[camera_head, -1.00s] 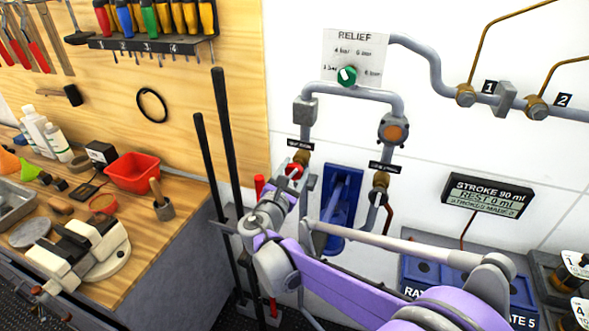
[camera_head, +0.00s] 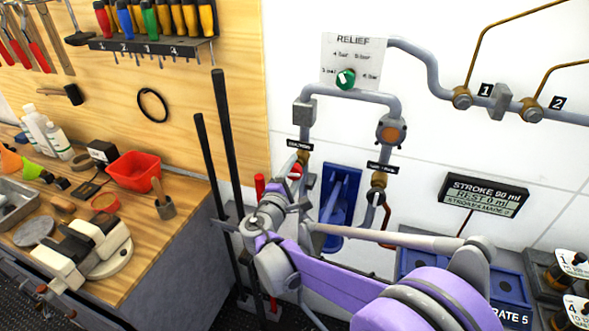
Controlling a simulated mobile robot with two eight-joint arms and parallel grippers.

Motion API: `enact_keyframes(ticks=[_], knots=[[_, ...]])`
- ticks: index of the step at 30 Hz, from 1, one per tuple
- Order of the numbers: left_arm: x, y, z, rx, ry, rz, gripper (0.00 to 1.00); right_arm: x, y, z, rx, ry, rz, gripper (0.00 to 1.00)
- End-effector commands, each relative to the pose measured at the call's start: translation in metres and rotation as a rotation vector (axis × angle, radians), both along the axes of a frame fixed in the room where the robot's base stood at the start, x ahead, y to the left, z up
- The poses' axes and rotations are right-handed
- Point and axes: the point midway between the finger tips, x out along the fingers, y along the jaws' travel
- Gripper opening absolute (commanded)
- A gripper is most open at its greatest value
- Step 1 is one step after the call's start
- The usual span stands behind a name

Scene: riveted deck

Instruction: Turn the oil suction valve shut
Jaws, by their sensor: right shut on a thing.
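Two small valves sit on the grey pipes under the relief knob. The left valve (camera_head: 302,157) has a red and white handle (camera_head: 295,171) and a black label too small to read. The gripper and purple arm hide the handle's lower part and the pipe below. My left gripper is not in view.
A green relief knob (camera_head: 345,79) is above. A blue pump body (camera_head: 339,205) stands between the valves. Two tall black bars (camera_head: 223,150) rise left of my arm. A stroke display (camera_head: 483,195) hangs right, above blue bins (camera_head: 510,290). A cluttered wooden bench (camera_head: 150,215) is left.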

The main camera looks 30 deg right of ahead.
Motion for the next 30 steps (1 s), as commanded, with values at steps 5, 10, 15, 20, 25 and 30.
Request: enact_keyframes(ticks=[5,10,15,20,25,30], knots=[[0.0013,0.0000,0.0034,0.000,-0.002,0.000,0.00,0.0000,0.0002,0.0001,0.054,-0.061,0.001,0.03],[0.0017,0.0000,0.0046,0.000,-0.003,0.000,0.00,0.0000,0.0002,-0.0003,0.082,-0.094,0.001,0.03],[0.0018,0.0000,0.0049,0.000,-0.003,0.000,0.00,-0.0001,0.0002,-0.0005,0.093,-0.106,0.001,0.03],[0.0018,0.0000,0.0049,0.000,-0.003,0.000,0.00,-0.0001,0.0002,-0.0007,0.094,-0.108,0.001,0.03],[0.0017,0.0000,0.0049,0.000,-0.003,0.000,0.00,-0.0001,0.0002,-0.0006,0.094,-0.108,0.001,0.03],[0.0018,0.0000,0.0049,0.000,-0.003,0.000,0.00,-0.0001,0.0002,-0.0006,0.092,-0.108,0.001,0.86]])
